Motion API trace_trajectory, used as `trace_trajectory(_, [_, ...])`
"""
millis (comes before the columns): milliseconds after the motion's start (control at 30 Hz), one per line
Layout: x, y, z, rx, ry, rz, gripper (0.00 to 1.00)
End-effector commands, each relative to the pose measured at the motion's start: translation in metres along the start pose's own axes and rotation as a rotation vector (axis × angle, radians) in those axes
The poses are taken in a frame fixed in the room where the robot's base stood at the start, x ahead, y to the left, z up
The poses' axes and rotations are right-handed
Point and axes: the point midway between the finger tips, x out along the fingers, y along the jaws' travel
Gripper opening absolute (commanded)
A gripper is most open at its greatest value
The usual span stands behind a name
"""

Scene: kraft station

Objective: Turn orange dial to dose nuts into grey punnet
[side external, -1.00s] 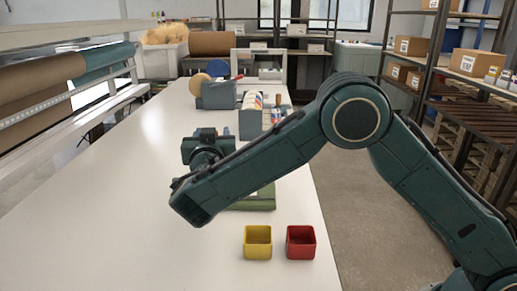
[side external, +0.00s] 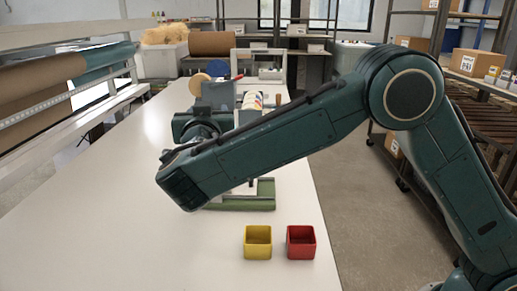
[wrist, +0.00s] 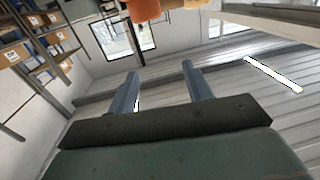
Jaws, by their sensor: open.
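My gripper (wrist: 160,85) points up in the wrist view with its two grey fingers apart and nothing between them. An orange rounded part (wrist: 143,10) is cut off by the top edge of that view, above the fingers; I cannot tell for sure that it is the dial. In the side view my forearm hides most of the dispenser. Its green base (side external: 250,204) shows below my arm. The fingers are hidden in the side view. I cannot make out a grey punnet or nuts in either view.
A yellow bin (side external: 257,243) and a red bin (side external: 301,243) stand at the front right of the white table (side external: 110,220). A grey holder with tape rolls (side external: 217,92) stands farther back. The left side of the table is clear.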

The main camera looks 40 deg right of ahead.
Motion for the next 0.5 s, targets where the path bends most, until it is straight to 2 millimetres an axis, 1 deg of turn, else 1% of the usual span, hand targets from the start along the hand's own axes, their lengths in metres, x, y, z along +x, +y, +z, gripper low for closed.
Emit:
trace_trajectory(333, [-0.0006,0.0002,0.0003,-0.001,0.001,-0.003,0.49])
trace_trajectory(500, [-0.0061,0.0019,0.0041,-0.004,0.009,-0.026,0.49])
